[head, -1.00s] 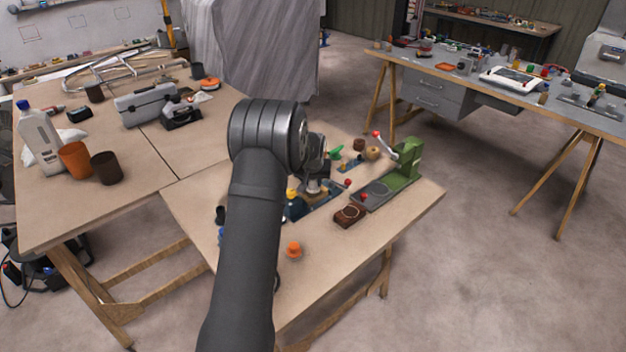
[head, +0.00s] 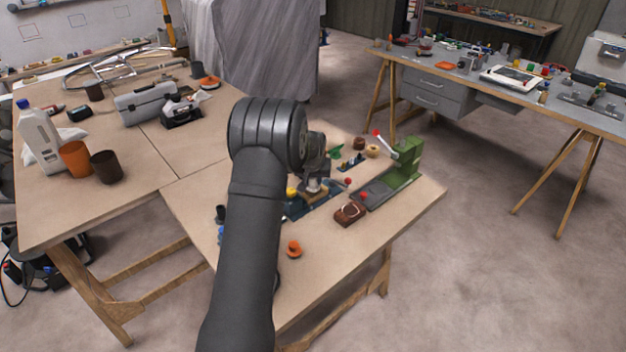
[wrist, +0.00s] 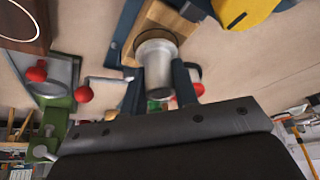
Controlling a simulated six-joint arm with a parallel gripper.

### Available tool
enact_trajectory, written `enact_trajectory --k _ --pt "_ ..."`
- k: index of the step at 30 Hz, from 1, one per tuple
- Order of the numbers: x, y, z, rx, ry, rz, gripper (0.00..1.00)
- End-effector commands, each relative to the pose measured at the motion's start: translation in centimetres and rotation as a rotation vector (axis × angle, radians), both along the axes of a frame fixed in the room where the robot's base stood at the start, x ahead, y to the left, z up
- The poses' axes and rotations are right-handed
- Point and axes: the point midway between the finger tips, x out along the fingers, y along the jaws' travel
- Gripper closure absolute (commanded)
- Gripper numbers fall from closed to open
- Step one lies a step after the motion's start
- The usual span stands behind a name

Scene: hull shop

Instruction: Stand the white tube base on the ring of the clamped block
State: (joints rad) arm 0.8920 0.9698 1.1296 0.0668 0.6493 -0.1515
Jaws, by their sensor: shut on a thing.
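My gripper (wrist: 158,72) is shut on the white tube base (wrist: 156,62), a short pale cylinder with a wider round flange at its far end. The flange lies in front of the wooden block (wrist: 177,27) in the wrist view. The block is held between dark blue clamp jaws (wrist: 122,28). In the head view, my gripper (head: 314,178) is down over the block (head: 319,192) and blue clamp (head: 318,207), with my arm covering part of the area.
A green lever press (head: 404,165) with red knobs stands right of the clamp. A brown box (head: 349,213) sits in front of it. An orange object (head: 294,249) lies near the bench's front edge. A yellow and blue object (wrist: 240,10) is close beside the block.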

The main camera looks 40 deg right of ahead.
Motion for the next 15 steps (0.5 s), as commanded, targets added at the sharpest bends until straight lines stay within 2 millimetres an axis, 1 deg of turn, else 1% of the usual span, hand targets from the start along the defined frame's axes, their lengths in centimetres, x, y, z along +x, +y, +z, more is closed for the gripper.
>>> enact_trajectory --k 15 --pt "0.01 -0.01 -0.96 0.000 0.000 0.000 0.97"
